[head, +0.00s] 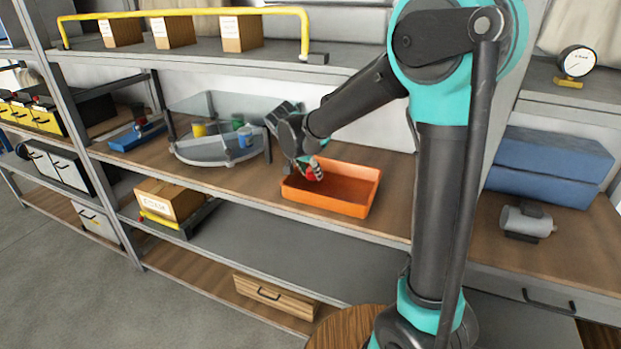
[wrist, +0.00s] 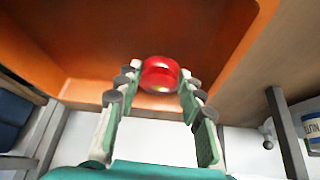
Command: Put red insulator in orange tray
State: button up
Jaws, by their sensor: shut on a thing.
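The red insulator (wrist: 160,75) is a shiny red round piece held between the fingertips of my gripper (wrist: 158,88) in the wrist view. In the head view my gripper (head: 312,170) is over the left part of the orange tray (head: 345,204), and a bit of red shows at its tips. The orange tray sits on the wooden middle shelf; its orange inner surface (wrist: 95,50) fills much of the wrist view behind the insulator. I cannot tell whether the insulator touches the tray floor.
A round grey turntable (head: 215,150) with several coloured pieces and a clear screen stands left of the tray. A blue tray (head: 137,136) lies further left. A grey motor (head: 527,220) and blue cases (head: 550,165) are at the right. A shelf hangs above.

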jog(key=shift+f, duration=1.2)
jog(key=shift+f, duration=0.15)
jog(key=o, duration=1.2)
jog(key=shift+c, duration=0.2)
jog(key=v, duration=1.2)
